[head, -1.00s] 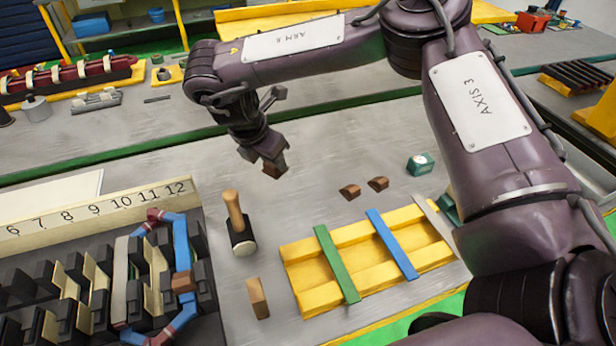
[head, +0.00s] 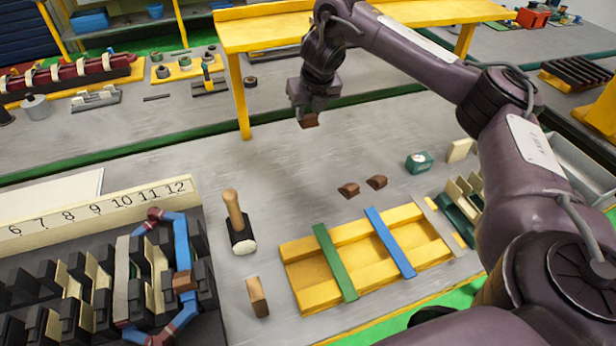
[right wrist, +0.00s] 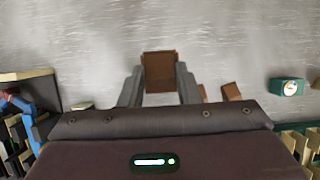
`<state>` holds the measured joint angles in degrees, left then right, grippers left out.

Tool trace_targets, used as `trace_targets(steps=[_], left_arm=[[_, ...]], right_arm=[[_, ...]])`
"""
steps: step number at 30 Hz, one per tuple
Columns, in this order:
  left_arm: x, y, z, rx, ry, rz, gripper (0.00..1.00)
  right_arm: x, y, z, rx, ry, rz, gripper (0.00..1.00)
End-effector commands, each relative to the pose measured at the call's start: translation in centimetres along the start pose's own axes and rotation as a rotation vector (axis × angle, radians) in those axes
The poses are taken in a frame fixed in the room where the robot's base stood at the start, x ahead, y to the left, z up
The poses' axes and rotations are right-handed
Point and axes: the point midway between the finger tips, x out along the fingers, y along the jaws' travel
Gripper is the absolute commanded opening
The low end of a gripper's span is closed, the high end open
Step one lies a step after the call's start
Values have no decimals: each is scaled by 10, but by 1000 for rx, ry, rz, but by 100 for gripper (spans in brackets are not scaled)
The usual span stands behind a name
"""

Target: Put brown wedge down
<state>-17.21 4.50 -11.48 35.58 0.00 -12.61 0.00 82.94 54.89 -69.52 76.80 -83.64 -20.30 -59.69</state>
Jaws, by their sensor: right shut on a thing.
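My right gripper (head: 308,112) is shut on a brown wedge (head: 310,121) and holds it up above the far part of the grey table. In the right wrist view the brown wedge (right wrist: 159,72) sits between the two grey fingers, with bare table beyond it. Two other brown wedges, a left one (head: 349,190) and a right one (head: 377,182), lie on the table. They also show partly behind the gripper body in the right wrist view (right wrist: 231,91). My left gripper is not in view.
A yellow tray (head: 300,283) carries a green strip (head: 336,262) and a blue strip (head: 390,243). A mallet (head: 238,222), a brown-tan block (head: 257,297) and a teal box (head: 418,162) stand around it. The slotted stator (head: 100,290) is at left. The table's back middle is clear.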

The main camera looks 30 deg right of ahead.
Motion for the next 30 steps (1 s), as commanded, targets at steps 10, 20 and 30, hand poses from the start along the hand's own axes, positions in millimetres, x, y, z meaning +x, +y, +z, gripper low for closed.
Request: trace_targets(steps=[10,20,30], left_arm=[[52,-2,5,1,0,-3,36],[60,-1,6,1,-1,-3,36],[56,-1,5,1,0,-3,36]], right_arm=[[87,2,-40,2,10,2,7],[137,1,-60,1,5,0,7],[174,2,-76,2,6,0,7]])
